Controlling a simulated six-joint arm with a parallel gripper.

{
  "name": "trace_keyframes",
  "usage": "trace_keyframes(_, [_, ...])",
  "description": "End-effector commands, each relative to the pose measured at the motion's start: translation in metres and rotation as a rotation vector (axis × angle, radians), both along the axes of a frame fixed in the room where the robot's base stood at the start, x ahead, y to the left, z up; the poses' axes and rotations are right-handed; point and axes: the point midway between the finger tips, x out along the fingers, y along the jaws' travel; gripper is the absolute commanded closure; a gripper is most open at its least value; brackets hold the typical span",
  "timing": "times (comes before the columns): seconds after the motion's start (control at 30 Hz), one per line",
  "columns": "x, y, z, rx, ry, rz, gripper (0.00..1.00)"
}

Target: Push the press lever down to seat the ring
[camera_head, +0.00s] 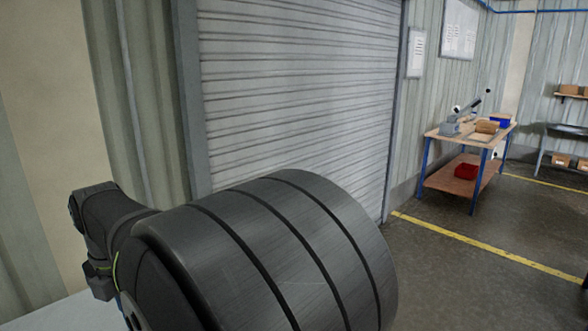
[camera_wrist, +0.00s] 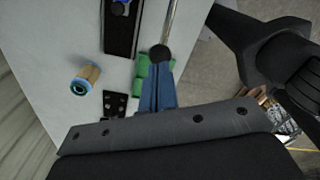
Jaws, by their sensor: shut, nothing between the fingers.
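In the wrist view, my gripper (camera_wrist: 159,70) shows as two blue fingers, shut with nothing between them. Right at the fingertips is a black ball knob (camera_wrist: 160,53) at the end of a thin silver lever rod (camera_wrist: 170,20). Whether the fingertips touch the knob I cannot tell. A green block (camera_wrist: 142,67) lies behind the fingers and partly hidden by them. A tan cartridge (camera_wrist: 87,76) with a blue ring (camera_wrist: 80,88) at its end stands to the left on the pale table. The ring's seat under the lever is not clearly visible.
On the pale table (camera_wrist: 58,40) are a black rail (camera_wrist: 122,35) with a blue part on it and a small black bracket (camera_wrist: 114,104). The head view shows a roller shutter (camera_head: 300,90) and a distant workbench (camera_head: 440,180); my own arm blocks its foreground.

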Motion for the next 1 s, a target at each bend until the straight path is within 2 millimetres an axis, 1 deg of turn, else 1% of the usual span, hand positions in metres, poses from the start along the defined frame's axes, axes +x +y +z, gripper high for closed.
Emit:
trace_keyframes(0.17, [0.000, 0.000, -0.004, 0.000, 0.000, 0.000, 1.00])
trace_keyframes(1.0, [0.000, 0.000, -0.043, -0.001, 0.000, 0.000, 1.00])
